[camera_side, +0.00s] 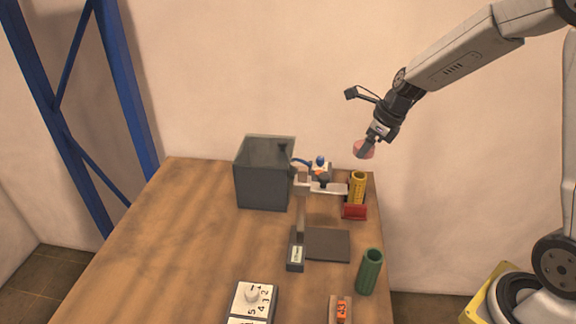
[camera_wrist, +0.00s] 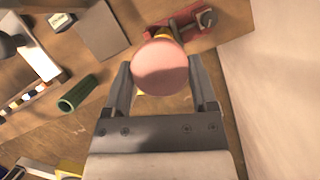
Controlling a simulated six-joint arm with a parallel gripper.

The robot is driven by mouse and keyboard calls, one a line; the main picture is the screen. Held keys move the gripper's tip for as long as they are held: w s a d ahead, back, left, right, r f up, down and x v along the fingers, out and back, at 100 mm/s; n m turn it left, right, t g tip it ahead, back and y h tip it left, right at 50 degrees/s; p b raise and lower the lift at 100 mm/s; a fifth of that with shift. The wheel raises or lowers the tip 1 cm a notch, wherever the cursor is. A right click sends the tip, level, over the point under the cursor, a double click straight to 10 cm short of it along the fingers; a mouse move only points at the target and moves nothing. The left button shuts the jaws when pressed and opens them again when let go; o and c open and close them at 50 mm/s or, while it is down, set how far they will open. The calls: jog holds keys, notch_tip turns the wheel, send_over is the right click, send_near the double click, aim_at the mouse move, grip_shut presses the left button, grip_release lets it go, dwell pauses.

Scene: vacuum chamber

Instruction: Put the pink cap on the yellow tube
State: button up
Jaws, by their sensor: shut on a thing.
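The pink cap (camera_side: 363,149) is held between the fingers of my gripper (camera_side: 370,145), in the air above the far right part of the table. In the wrist view the cap (camera_wrist: 161,67) shows as a round pink disc between the two fingers of my gripper (camera_wrist: 163,82). The yellow tube (camera_side: 357,187) stands upright by a red holder (camera_side: 354,212) near the table's right edge. The cap is above the tube and apart from it in the side view. In the wrist view the cap hides most of the tube, and only bits of yellow show around it.
A grey bin (camera_side: 263,178) stands at the back. A stand with a horizontal arm (camera_side: 322,188) is close left of the yellow tube. A green tube (camera_side: 369,271) stands nearer the front. A white numbered block (camera_side: 252,302) is at the front. The table's left side is clear.

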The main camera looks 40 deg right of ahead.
aim_at(362, 173)
jog(key=shift+f, duration=2.7)
jog(key=shift+f, duration=0.6)
jog(key=shift+f, duration=0.35)
jog(key=shift+f, duration=0.35)
jog(key=shift+f, duration=0.3)
jog(key=o, duration=1.1)
jog(key=shift+r, duration=0.2)
jog(key=v, duration=0.7)
jog(key=shift+r, duration=0.25)
